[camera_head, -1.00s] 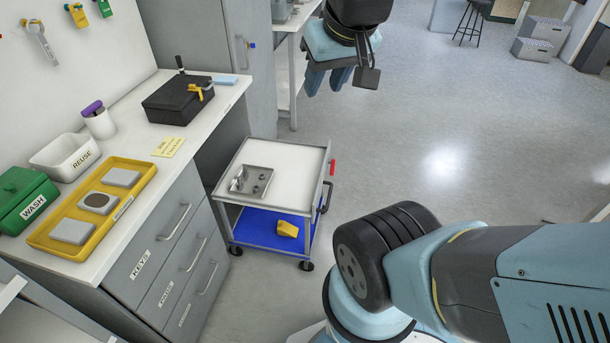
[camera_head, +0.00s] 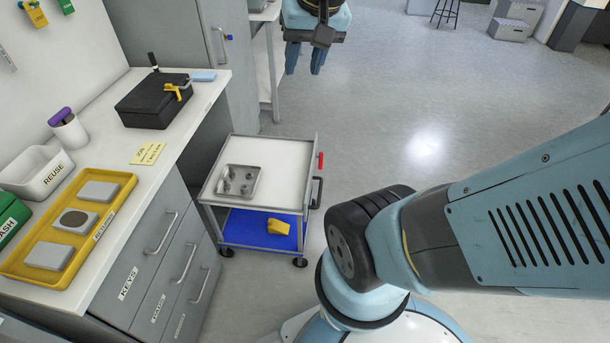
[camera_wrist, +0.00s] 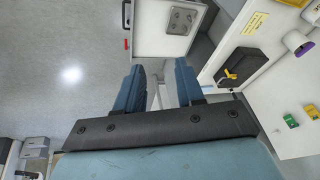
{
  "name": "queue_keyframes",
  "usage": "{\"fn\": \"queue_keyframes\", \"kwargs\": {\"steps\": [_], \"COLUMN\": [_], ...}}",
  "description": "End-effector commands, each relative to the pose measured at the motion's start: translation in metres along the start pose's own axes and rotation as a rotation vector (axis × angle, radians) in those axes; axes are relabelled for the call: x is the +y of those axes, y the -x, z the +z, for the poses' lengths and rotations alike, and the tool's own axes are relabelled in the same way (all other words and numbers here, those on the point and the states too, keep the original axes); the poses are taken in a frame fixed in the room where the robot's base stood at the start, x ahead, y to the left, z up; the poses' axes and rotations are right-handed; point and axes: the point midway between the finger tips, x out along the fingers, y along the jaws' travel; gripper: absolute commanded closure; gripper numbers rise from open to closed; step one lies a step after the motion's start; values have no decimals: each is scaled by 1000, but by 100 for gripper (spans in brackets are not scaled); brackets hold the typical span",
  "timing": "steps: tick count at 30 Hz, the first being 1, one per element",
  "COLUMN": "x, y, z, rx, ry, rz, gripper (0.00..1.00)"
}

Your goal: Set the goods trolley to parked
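The goods trolley (camera_head: 288,158) stands on the floor at centre left, right of the drawer cabinet. It has a white top and a blue lower shelf (camera_head: 240,228). A red grip (camera_head: 320,160) and a black handle (camera_head: 316,192) are on its right side. The trolley top also shows in the wrist view (camera_wrist: 150,35), with the red grip (camera_wrist: 125,44) at its left edge. My gripper (camera_head: 304,71) is in the air beyond the trolley, apart from it. Its two fingers are spread with nothing between them, as the wrist view (camera_wrist: 159,75) shows.
The counter (camera_head: 205,95) carries a black box (camera_head: 150,108) and a yellow tray (camera_head: 118,200).

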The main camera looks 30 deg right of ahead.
Motion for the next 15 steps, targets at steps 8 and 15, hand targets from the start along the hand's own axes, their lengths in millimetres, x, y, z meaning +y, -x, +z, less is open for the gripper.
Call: {"fn": "queue_keyframes", "kwargs": {"steps": [8, 15], "x": [7, 22], "y": [-42, -86], "z": [-45, -80], "rx": [-184, -333], "ry": [-328, -618], "rz": [-24, -37], "gripper": [62, 62]}}
